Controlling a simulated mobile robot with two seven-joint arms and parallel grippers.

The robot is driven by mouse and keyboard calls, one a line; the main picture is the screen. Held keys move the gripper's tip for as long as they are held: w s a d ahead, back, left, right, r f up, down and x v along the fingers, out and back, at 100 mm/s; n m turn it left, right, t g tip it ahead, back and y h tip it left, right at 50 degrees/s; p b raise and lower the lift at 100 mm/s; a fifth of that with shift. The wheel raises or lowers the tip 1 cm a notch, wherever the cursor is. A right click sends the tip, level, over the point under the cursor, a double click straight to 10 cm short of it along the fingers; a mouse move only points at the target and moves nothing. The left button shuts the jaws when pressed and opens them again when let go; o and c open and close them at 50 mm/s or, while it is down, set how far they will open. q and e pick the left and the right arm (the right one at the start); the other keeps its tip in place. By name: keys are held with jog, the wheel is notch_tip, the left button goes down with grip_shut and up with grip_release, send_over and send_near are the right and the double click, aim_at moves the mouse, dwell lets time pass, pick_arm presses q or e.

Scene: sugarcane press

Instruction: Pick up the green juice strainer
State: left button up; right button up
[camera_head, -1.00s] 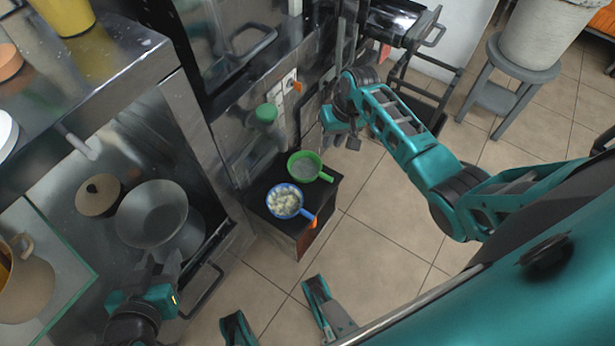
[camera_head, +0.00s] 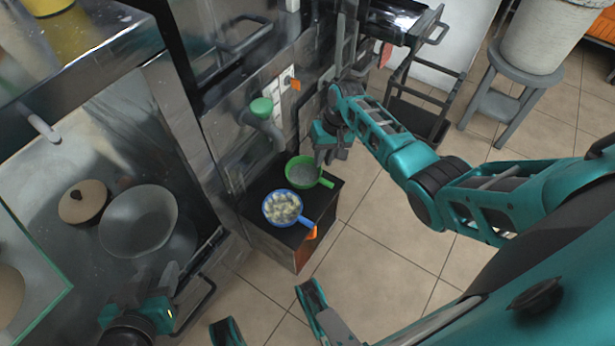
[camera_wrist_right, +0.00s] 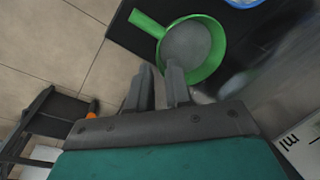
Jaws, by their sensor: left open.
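The green strainer (camera_head: 301,173) has a round mesh bowl and a short green handle pointing right in the head view. It rests on the black top of a small cabinet (camera_head: 258,192). In the right wrist view the strainer (camera_wrist_right: 187,45) lies just beyond the fingertips, its handle toward the upper left. My right gripper (camera_head: 331,161) is open and empty, close to the strainer's right side near the handle; whether it touches cannot be told. It also shows in the wrist view (camera_wrist_right: 160,75). My left gripper (camera_head: 170,282) is open and empty at the lower left, far from the strainer.
A blue strainer (camera_head: 281,207) with pale chunks sits beside the green one. A green-capped pipe (camera_head: 262,108) juts from the wall behind. A steel bowl (camera_head: 138,220) and brown lid (camera_head: 83,202) lie left. A stool (camera_head: 505,95) stands upper right; floor right of the cabinet is clear.

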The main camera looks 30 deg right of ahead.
aim_at(311, 176)
jog(key=f, duration=0.1)
jog(key=f+b, duration=0.2)
jog(key=shift+a+f, duration=0.3)
jog(key=shift+f, duration=0.1)
grip_shut()
